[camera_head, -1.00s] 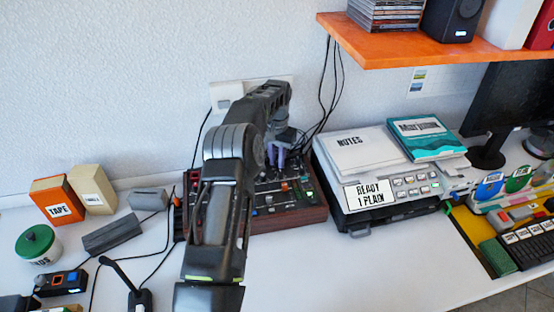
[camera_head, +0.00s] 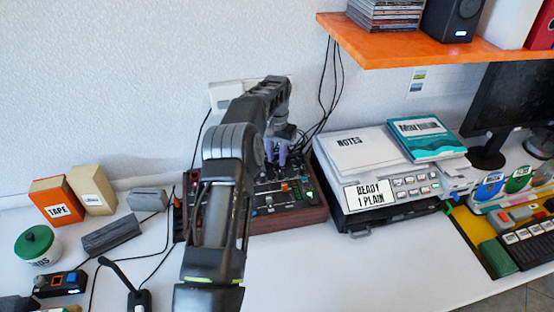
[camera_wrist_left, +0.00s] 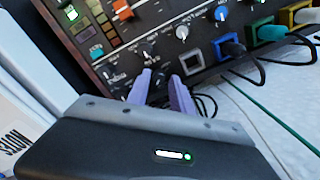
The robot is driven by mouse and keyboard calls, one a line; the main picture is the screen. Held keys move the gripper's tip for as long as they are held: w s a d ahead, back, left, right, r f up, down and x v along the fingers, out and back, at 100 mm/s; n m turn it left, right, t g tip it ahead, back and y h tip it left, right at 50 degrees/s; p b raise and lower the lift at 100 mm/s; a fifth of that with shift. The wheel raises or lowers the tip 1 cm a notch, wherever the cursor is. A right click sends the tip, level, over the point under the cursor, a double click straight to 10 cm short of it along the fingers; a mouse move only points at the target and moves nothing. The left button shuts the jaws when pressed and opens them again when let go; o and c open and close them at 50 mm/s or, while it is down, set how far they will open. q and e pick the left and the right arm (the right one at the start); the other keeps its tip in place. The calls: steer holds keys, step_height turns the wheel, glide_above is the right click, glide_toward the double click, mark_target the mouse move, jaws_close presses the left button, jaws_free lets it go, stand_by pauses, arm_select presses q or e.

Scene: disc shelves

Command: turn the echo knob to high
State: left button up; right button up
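The mixer (camera_head: 290,218), a dark console with wooden sides, stands on the desk. My left arm reaches over it, and my left gripper (camera_head: 276,158) points down at its back part. In the left wrist view the purple fingertips (camera_wrist_left: 161,77) are apart at the panel, with a dark knob-like part between them; contact cannot be made out. Several knobs show there, including a black knob (camera_wrist_left: 150,49), a white-topped knob (camera_wrist_left: 182,32) and a blue knob (camera_wrist_left: 222,14). The labels are too blurred to tell which is echo. My right gripper is not in view.
Right of the mixer stands a printer (camera_head: 405,200) with papers and a teal book (camera_head: 427,137) on top. An orange shelf (camera_head: 400,52) hangs above right. Left are boxes (camera_head: 57,201), a green-lidded jar (camera_head: 36,245) and cables.

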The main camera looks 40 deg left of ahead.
mark_target(277, 162)
arm_select(q)
step_height(277, 162, up, 7)
steer(key=shift+d+f+p, duration=0.1)
steer(key=shift+f+p, duration=0.05)
steer(key=shift+p, duration=0.25)
